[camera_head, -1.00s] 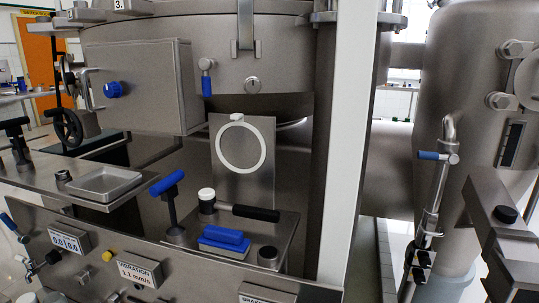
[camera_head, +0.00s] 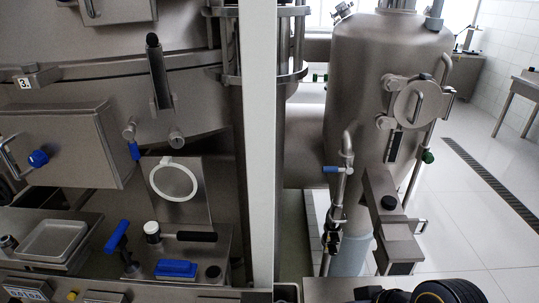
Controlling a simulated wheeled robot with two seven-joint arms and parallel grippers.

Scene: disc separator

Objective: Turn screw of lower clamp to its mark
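A latch-like clamp with a black-tipped upright lever (camera_head: 158,75) sits on the large steel vessel (camera_head: 80,85) at the upper left. Below it are a small fitting with a blue grip (camera_head: 132,140) and a round steel knob (camera_head: 176,138). I cannot tell which part is the lower clamp's screw, and no mark is clear. Neither gripper shows. A dark rounded part with a yellow ring at the bottom right may be part of my arm.
A steel box with a blue knob (camera_head: 38,158) stands out at the left. A bench below holds a shallow tray (camera_head: 52,241), a white ring plate (camera_head: 174,181) and a blue-handled tool (camera_head: 117,236). A white post (camera_head: 260,150) divides the view. Open tiled floor (camera_head: 465,225) lies right.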

